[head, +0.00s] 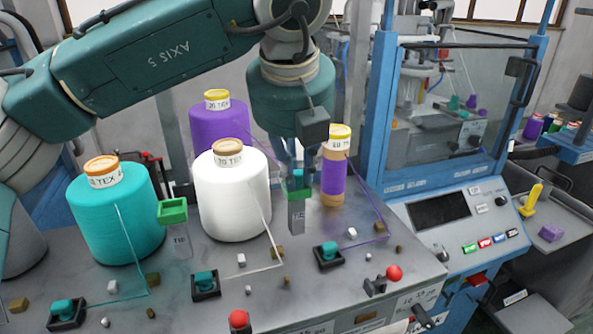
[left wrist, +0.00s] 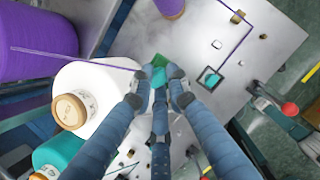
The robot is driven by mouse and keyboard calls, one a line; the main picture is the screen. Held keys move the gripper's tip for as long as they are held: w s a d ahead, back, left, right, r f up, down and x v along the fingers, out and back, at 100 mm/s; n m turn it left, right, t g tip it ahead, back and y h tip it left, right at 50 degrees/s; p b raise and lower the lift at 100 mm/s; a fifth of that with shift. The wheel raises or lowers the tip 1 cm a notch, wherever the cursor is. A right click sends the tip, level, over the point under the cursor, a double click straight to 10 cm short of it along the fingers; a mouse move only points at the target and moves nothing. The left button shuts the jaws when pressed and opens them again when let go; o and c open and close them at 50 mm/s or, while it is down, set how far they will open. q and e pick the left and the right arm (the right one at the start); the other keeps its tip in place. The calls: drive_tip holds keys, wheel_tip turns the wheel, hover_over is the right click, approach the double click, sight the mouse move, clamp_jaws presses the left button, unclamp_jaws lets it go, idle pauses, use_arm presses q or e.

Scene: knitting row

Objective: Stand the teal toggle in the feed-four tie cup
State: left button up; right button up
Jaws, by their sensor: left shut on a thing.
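My left gripper (head: 296,170) points down and is shut on the teal toggle (head: 297,180). In the left wrist view the toggle (left wrist: 158,77) shows between the fingertips (left wrist: 160,74). It is at the green rim of a grey tie cup (head: 297,216), between the white cone and the narrow purple spool; the rim also shows in the left wrist view (left wrist: 156,61). Fingers and rim overlap the toggle's lower end, so I cannot tell how deep it sits. Another green-rimmed cup (head: 173,213) stands left, between the teal and white cones. My right gripper is not in view.
A teal cone (head: 115,220), white cone (head: 232,200), purple cone (head: 207,127) and purple spool (head: 333,178) stand close around. Several teal knobs in black square frames line the deck, one at the right (head: 327,254). Red-topped levers (head: 393,273) stand at the front edge.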

use_arm(q)
drive_tip(key=shift+s+f, duration=0.25)
drive_tip(key=shift+f, duration=0.4)
drive_tip(key=shift+c, duration=0.2)
drive_tip(key=o, duration=0.8)
drive_tip(key=shift+s+a, duration=0.1)
drive_tip(key=shift+d, duration=0.2)
drive_tip(key=shift+w+a+r, duration=0.1)
drive_tip(key=shift+w+r, duration=0.05)
drive_tip(key=shift+w, duration=0.1)
drive_tip(key=shift+r, duration=0.3)
drive_tip(key=v, duration=1.1)
drive_tip(key=shift+s+r, duration=0.1)
drive_tip(key=shift+r, duration=0.2)
